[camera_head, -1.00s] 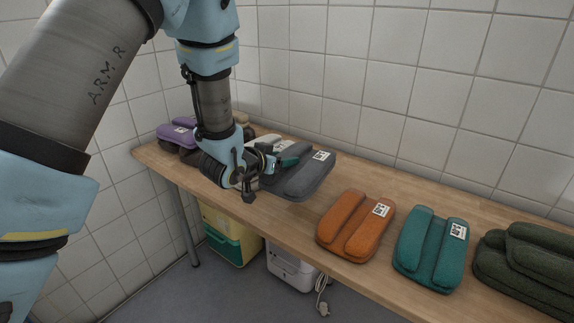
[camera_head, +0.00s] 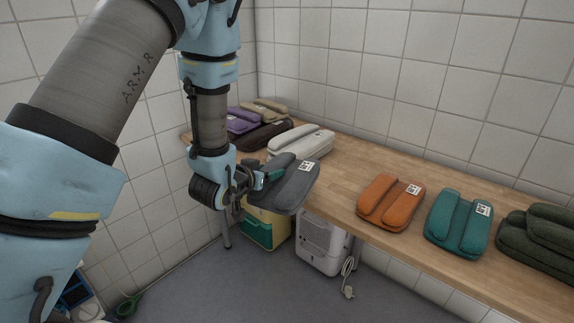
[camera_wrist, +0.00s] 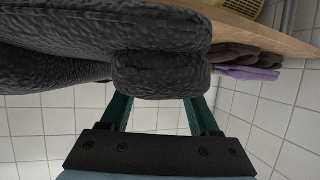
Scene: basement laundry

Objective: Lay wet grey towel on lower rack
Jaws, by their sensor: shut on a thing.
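The grey towel (camera_head: 287,183) is a folded, thick bundle with a white label on top. My gripper (camera_head: 262,178) is shut on its left edge and holds it off the table, out past the front edge. In the wrist view the dark grey towel (camera_wrist: 110,45) fills the upper left, and its near fold sits between the green fingers of my gripper (camera_wrist: 160,95). No rack shows in these frames.
The wooden table (camera_head: 345,165) runs along the tiled wall. An orange towel (camera_head: 391,202), a teal towel (camera_head: 458,225), dark green towels (camera_head: 540,240), a white towel (camera_head: 300,142) and a purple towel (camera_head: 240,120) lie on it. A white appliance (camera_head: 325,243) and a green-yellow box (camera_head: 266,229) stand below.

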